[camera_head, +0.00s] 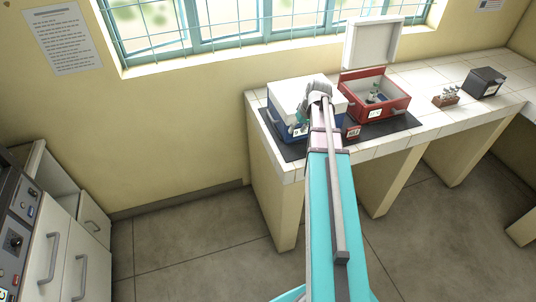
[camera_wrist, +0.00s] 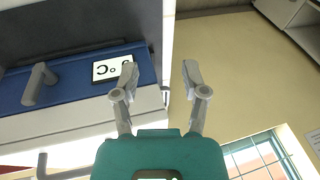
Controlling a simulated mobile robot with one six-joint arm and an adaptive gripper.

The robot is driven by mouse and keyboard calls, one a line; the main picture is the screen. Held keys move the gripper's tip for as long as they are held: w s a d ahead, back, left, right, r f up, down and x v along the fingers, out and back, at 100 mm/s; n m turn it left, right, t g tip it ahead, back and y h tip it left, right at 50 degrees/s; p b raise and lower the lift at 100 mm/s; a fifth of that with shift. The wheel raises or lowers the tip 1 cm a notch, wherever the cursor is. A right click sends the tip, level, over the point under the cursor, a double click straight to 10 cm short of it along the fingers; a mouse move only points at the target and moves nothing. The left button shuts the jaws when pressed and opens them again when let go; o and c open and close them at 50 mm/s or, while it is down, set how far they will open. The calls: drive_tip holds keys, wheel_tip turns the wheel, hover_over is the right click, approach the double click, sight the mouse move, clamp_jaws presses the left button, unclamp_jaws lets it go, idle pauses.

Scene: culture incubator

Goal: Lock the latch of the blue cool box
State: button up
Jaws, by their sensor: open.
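The blue cool box stands on the counter in the head view, with its white lid (camera_head: 297,95) down and part of its blue body (camera_head: 273,118) showing. In the wrist view, which looks upside down, its blue front (camera_wrist: 75,78) fills the left side. It bears a temperature label (camera_wrist: 113,69) and a grey latch-like lever (camera_wrist: 40,83). I cannot tell whether the latch is locked. My gripper (camera_wrist: 158,76) is open and empty near the box's front corner, to the right of the label and lever in that view. My arm hides part of the front in the head view.
A red box (camera_head: 378,100) with its lid raised stands right of the blue one, on the same dark mat (camera_head: 291,150). A small rack (camera_head: 446,97) and a dark box (camera_head: 484,82) stand further right. Bare white counter (camera_head: 425,72) lies between.

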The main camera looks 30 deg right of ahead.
drive_tip(key=s+a+f+g+h+b, duration=0.1)
drive_tip(key=s+a+f+b, duration=0.1)
drive_tip(key=a, duration=1.1)
wheel_tip(320, 180, down, 2)
drive_tip(key=shift+s+a+f+n+b, duration=0.1)
drive_tip(key=shift+s+a+n+b, duration=0.15)
drive_tip(key=shift+b, duration=0.5)
drive_tip(key=s+a, duration=0.4)
drive_tip(key=a, duration=0.3)
drive_tip(key=s+a+g+h, duration=0.1)
drive_tip(key=s+a, duration=0.2)
drive_tip(key=a, duration=0.4)
drive_tip(key=shift+s+a+f+n+g+h, duration=0.15)
drive_tip(key=shift+s+a+n+g+h, duration=0.15)
drive_tip(key=shift+s+a+n, duration=0.1)
